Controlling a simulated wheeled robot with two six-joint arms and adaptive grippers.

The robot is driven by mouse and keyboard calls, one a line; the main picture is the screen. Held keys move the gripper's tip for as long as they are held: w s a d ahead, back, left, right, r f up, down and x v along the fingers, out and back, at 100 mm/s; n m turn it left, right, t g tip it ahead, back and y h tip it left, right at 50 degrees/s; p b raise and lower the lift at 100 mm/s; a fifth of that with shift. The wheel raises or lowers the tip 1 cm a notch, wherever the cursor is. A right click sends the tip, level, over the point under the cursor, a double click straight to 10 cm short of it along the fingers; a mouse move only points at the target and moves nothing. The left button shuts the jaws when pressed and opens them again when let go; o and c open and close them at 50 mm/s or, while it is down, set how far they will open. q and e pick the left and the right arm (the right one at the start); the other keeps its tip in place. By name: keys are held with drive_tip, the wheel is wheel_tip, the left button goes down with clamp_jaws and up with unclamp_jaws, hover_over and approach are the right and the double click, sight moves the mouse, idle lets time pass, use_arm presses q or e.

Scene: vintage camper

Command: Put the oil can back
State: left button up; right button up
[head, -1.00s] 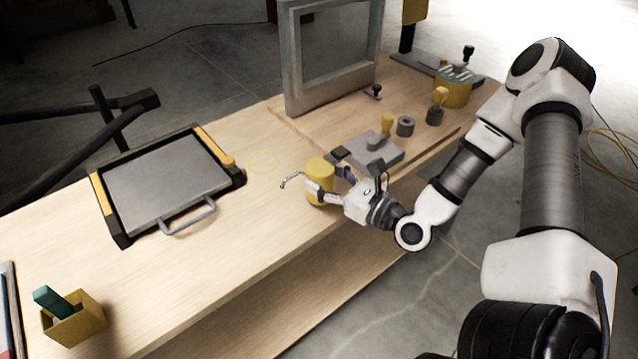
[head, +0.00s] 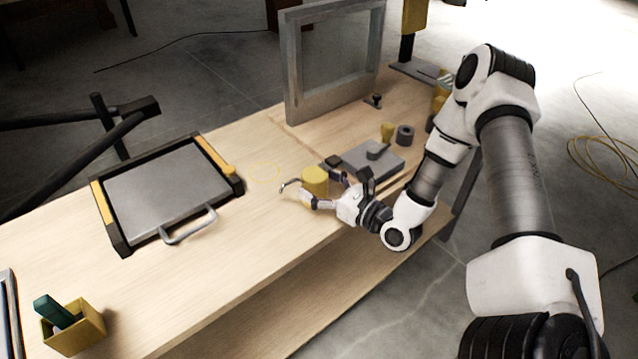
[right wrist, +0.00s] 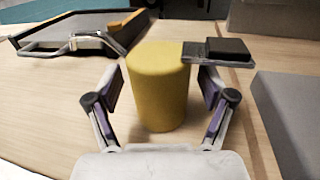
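The yellow oil can (head: 315,181) stands upright on the workbench, its thin grey spout pointing left. In the right wrist view the can (right wrist: 158,88) sits centred between my fingers, and a grey strip with a black block meets its top at the right. My right gripper (head: 325,190) is open at the can's near right side. In the right wrist view its two fingers (right wrist: 160,85) flank the can, with a visible gap on each side. My left gripper is out of view.
The wooden workbench (head: 232,255) is clear just left of the can. A grey tray with a handle (head: 165,190) lies further left, and a small yellow box (head: 88,332) is near left. A grey block (head: 362,158) is close behind right; an upright grey frame (head: 293,75) stands beyond.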

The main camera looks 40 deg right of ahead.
drive_tip(key=shift+r, duration=0.25)
drive_tip(key=shift+s+d+f, duration=0.1)
drive_tip(key=shift+s, duration=0.15)
drive_tip(key=p+v, duration=0.4)
drive_tip(key=v, duration=0.7)
drive_tip(key=shift+s, duration=0.2)
idle(0.7)
